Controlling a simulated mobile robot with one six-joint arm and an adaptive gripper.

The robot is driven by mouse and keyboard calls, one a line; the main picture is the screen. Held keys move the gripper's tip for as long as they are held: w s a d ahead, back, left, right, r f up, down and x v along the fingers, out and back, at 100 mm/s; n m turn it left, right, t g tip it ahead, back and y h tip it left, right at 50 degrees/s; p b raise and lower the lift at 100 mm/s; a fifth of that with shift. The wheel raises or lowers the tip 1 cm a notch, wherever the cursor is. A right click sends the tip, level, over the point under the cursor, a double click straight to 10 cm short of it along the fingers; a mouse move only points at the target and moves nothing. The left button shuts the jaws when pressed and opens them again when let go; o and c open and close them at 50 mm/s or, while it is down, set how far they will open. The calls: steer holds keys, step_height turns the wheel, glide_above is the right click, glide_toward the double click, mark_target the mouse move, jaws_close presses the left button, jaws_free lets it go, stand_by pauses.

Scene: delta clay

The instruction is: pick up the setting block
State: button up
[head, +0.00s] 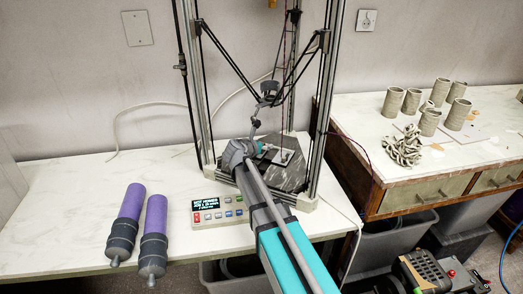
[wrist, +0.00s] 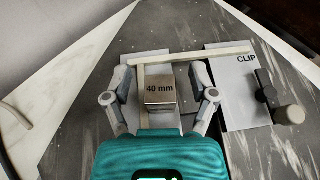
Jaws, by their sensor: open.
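The setting block (wrist: 160,97), a small metallic block marked "40 mm", stands in the wrist view between the fingers of my gripper (wrist: 161,80). The fingers are open, one on each side, with a visible gap to the block on both sides. A pale strip (wrist: 190,53) lies just beyond the block and fingertips. In the head view my gripper (head: 258,147) is low over the dark plate inside the printer frame. The block cannot be made out there.
A card marked "CLIP" (wrist: 240,85) with a dark clip (wrist: 265,88) and a grey knob (wrist: 291,114) lies to the right. The printer's posts (head: 325,100) and hanging nozzle (head: 268,88) surround my arm. A control box (head: 219,211) and two purple tubes (head: 129,205) (head: 155,220) are at left.

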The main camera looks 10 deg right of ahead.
steer(key=shift+c, duration=0.2)
stand_by(0.3)
jaws_close()
